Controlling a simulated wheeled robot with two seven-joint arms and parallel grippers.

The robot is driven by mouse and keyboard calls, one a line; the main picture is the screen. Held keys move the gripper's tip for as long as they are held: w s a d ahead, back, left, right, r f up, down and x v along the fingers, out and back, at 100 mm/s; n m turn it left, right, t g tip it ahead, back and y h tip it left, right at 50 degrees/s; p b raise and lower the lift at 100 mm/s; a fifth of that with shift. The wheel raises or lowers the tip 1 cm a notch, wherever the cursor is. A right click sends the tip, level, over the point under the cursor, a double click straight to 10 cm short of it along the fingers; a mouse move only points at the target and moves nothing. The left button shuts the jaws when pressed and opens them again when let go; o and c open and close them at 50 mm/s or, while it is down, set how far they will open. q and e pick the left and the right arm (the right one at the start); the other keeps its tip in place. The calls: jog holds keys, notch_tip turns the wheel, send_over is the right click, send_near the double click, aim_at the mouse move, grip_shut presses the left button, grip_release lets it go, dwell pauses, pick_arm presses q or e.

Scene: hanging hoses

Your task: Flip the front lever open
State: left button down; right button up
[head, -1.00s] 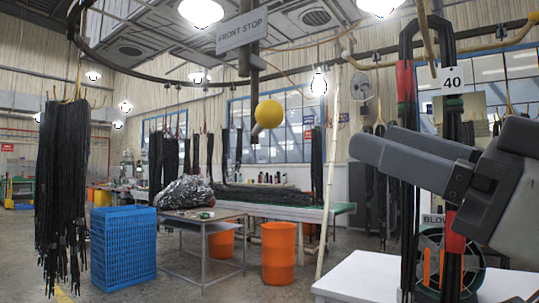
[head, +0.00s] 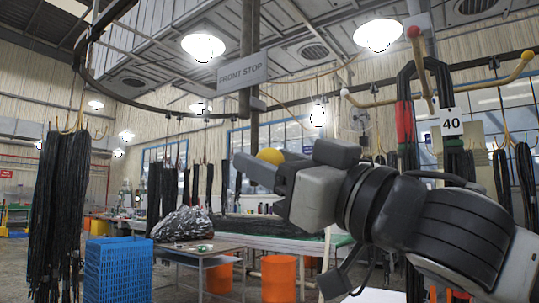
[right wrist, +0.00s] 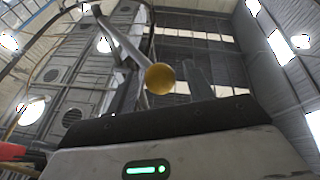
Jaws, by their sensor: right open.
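The front lever ends in a yellow ball knob (head: 270,156), which hangs below the FRONT STOP sign (head: 243,72). In the head view the ball is partly hidden behind my right gripper (head: 288,157). The right gripper is open, with its fingers spread to either side of the ball in that view. In the right wrist view the yellow ball (right wrist: 160,78) shows whole, just beyond the gripper body, on the end of a pale slanting rod (right wrist: 122,38). I cannot tell whether a finger touches it. My left gripper is not in view.
A curved overhead rail (head: 84,65) crosses the room. A blue crate (head: 117,270) stands on the floor.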

jog(key=shift+w+a+r, duration=0.15)
jog(key=shift+w+a, duration=0.1)
jog(key=shift+a, duration=0.1)
jog(key=shift+c, duration=0.3)
jog(key=c, duration=1)
grip_shut()
